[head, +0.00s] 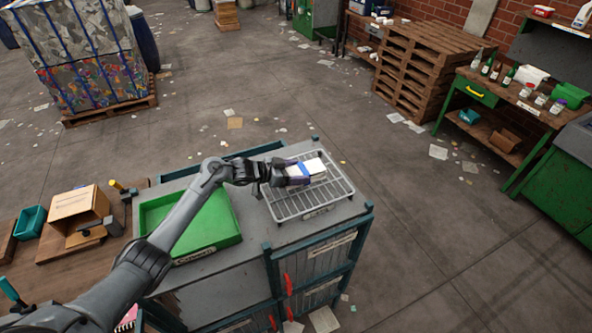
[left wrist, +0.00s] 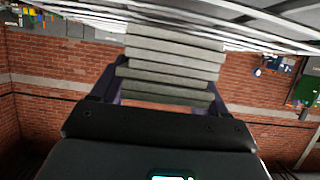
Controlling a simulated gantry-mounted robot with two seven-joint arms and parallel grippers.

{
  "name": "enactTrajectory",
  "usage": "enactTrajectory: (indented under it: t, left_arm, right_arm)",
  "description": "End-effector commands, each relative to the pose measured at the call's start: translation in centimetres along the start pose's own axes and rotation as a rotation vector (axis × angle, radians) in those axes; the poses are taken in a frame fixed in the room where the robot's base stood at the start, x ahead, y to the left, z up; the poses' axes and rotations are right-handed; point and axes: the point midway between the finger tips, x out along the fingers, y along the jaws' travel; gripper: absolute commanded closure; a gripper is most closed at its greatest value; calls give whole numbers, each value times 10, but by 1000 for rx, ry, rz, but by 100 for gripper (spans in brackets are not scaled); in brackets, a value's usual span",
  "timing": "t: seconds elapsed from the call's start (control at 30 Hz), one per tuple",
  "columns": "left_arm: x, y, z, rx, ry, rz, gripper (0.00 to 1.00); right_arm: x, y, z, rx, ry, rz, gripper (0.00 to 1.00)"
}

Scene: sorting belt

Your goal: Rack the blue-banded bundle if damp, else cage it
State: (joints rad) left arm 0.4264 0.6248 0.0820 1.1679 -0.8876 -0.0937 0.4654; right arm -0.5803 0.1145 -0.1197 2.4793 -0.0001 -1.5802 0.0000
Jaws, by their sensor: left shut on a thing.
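The blue-banded bundle (head: 311,166) is white with a blue band and is in my left gripper (head: 298,174) in the head view. The left wrist view shows it as several pale grey layers (left wrist: 172,48) between the two fingers of my left gripper (left wrist: 163,92). In the head view the bundle is over the wire rack (head: 284,209); I cannot tell whether it touches the wires. The rack stands on a grey-topped, teal-framed cage unit (head: 357,225) with barred fronts. No dampness can be made out on the bundle. My right gripper is not in view.
A green tray (head: 232,238) lies left of the rack. A wooden table with a cardboard box (head: 79,203) and a teal bin (head: 30,222) is at the far left. Stacked pallets (head: 412,65) and a cluttered green bench (head: 480,92) stand at the upper right. Open floor lies right of the cage.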

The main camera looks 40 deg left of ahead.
Motion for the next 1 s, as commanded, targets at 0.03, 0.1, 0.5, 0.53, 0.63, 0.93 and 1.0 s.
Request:
enactTrajectory:
  t: [0.03, 0.1, 0.5, 0.53, 0.63, 0.93, 1.0]
  left_arm:
    - [0, 0, 0, 1, 2, -1, 67]
    - [1, 0, 1, 1, 3, 0, 67]
    - [1, 0, 1, 1, 3, 0, 67]
    - [1, 0, 1, 0, 3, 0, 67]
    - [1, 0, 2, 1, 3, 0, 67]
    - [3, 0, 6, 1, 3, 0, 67]
    - [3, 0, 6, 1, 3, 0, 67]
  right_arm:
    - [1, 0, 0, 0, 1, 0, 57]
    - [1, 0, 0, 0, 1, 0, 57]
    - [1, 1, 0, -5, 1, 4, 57]
    - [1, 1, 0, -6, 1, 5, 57]
    - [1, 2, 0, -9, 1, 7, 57]
    - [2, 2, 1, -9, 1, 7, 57]
    - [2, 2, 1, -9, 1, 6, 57]
